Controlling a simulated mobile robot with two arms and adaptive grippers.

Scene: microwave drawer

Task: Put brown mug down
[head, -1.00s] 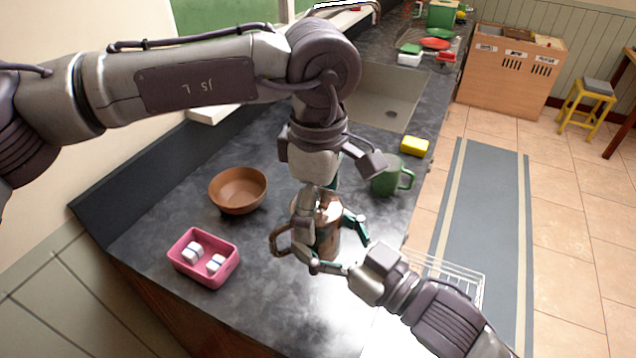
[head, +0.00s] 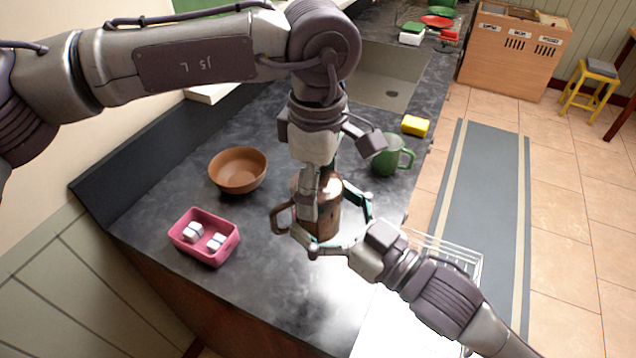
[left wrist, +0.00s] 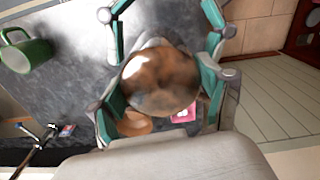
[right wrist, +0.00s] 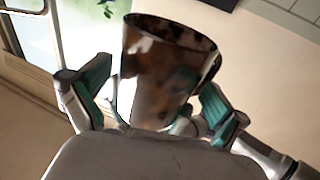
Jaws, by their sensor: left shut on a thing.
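The brown mug (head: 327,216) is in the middle of the head view, over the counter, with its handle (head: 281,216) to the left. I cannot tell whether its base touches the counter. My left gripper (head: 330,195) comes down from above and is shut on the mug. In the left wrist view the mug (left wrist: 160,80) sits between its fingers. My right gripper (head: 340,222) reaches in from the lower right with its fingers around the mug. In the right wrist view, a gap shows between the left finger and the mug (right wrist: 165,75), and the gripper looks open.
A brown bowl (head: 238,171) and a pink tray (head: 204,250) with small white blocks stand left on the dark counter (head: 265,280). A white wire rack (head: 445,250) is at right.

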